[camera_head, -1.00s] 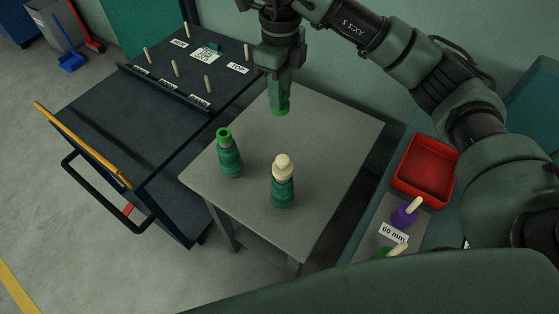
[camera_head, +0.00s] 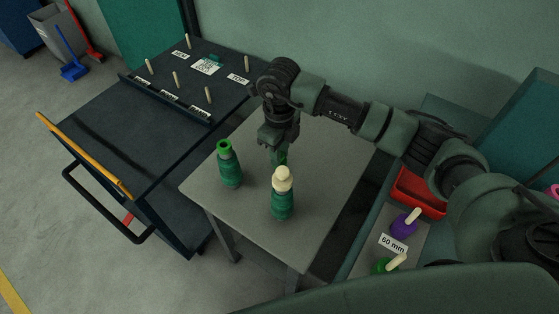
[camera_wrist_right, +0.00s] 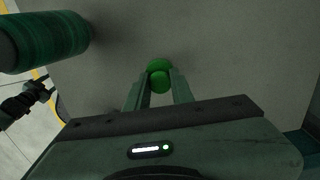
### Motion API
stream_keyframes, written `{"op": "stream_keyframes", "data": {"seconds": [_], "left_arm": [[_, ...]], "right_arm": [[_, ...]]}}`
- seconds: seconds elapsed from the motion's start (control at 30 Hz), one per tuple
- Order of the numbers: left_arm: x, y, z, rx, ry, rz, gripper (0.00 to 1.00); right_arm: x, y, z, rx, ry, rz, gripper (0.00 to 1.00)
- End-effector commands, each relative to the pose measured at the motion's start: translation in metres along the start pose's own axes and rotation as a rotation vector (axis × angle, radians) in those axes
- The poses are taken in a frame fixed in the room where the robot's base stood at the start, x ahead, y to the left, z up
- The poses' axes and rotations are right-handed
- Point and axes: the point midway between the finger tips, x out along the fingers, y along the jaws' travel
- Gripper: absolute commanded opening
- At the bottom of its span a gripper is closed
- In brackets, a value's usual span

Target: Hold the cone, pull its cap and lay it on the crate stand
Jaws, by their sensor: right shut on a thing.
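My right gripper (camera_head: 279,158) points down over the grey-topped stand (camera_head: 325,170), just behind the cream-topped cone. It is shut on a small bright green piece, likely the cap (camera_wrist_right: 158,72), which shows between the fingertips in the right wrist view. Whether the piece touches the stand I cannot tell. A dark green wound cone (camera_head: 229,166) with a bright green open top ring stands upright at the left. A second dark green cone (camera_head: 283,203) with a cream rounded top stands upright nearer the front. My left gripper is not in view.
A dark cart (camera_head: 110,140) with labels and several upright pegs stands left. A red bin (camera_head: 417,195), a purple piece (camera_head: 403,223) with a cream stem and a "60 mm" label (camera_head: 393,244) are at the right. The stand's right part is bare.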

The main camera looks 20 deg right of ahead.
Motion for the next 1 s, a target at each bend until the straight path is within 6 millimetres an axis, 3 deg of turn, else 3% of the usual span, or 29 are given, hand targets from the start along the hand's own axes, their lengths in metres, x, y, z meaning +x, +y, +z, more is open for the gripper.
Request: {"op": "stream_keyframes", "data": {"seconds": [0.27,0.63,0.67,0.73,1.0], "left_arm": [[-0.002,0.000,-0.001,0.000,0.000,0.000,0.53],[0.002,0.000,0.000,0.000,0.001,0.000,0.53],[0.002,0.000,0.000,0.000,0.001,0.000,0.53],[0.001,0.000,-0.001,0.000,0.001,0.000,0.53],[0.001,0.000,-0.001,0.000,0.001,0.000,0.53]], "right_arm": [[0.038,0.001,-0.001,0.000,0.003,0.002,0.00],[0.044,0.000,0.000,-0.001,0.001,0.000,0.00],[0.043,0.000,0.000,-0.001,0.001,0.000,0.26],[0.042,0.000,0.000,-0.001,0.001,0.000,0.45],[0.042,0.000,-0.001,0.000,0.001,0.001,0.45]]}}
